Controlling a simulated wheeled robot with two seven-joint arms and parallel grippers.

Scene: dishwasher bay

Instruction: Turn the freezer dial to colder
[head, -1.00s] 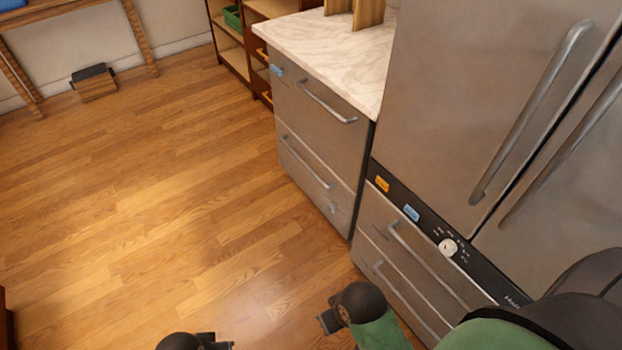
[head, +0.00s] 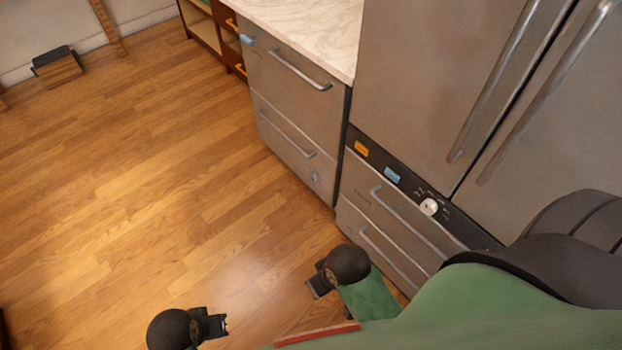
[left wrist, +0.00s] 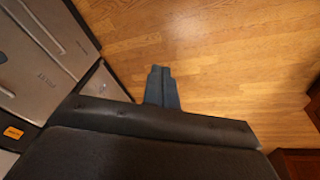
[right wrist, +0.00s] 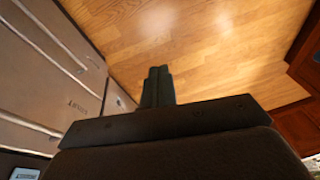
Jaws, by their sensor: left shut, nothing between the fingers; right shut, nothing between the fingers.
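The white freezer dial (head: 429,207) sits on the dark control strip (head: 395,178) below the tall fridge doors, above the freezer drawers, with small marks around it. My left gripper (head: 222,325) is shut and empty over the floor at the bottom, well left of the dial. My right gripper (head: 318,286) is shut and empty over the floor, below and left of the dial, apart from it. The shut fingers also show in the left wrist view (left wrist: 160,88) and the right wrist view (right wrist: 158,87). The dial shows in neither wrist view.
An orange label (head: 361,149) and a blue label (head: 392,174) are on the strip. Drawer handles (head: 392,258) stick out below it. A counter cabinet (head: 290,110) with a marble top stands to the left.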

